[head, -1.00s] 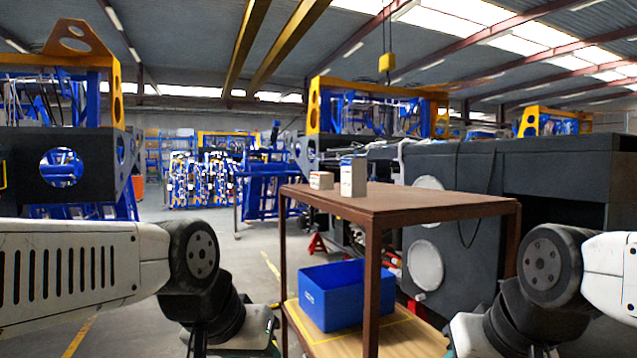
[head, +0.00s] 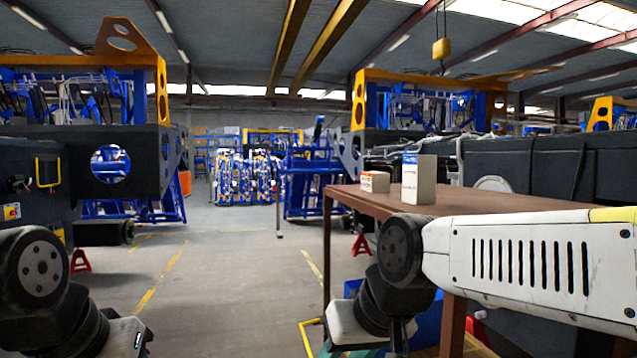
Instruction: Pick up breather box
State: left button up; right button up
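Two small boxes stand on the brown table (head: 470,200). One is a taller white box with a blue top edge (head: 419,180). The other is a lower white box with an orange-red marking (head: 375,182), to its left. I cannot tell from the print which is the breather box. My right arm crosses in front of the table at the right, and my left arm shows at the lower left edge. Neither gripper's fingers are in view. Both boxes stand apart from my arms in the picture.
A blue bin (head: 428,325) on the table's lower shelf is mostly hidden behind my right arm. Dark chassis with blue and yellow frames stand at left and right. Red stands (head: 80,261) are on the floor. The grey floor aisle (head: 235,270) in the middle is clear.

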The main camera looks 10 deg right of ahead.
aim_at(372, 181)
jog(key=i+u, duration=0.15)
jog(key=i, duration=0.55)
jog(key=i+j+z, duration=0.15)
jog(key=i, duration=0.4)
jog(key=i+j+z, duration=0.1)
jog(key=i+z, duration=0.35)
jog(key=i+j+z, duration=0.15)
jog(key=i+z, duration=0.15)
jog(key=z, duration=0.2)
jog(key=i+j+z, duration=0.3)
jog(key=z, duration=0.15)
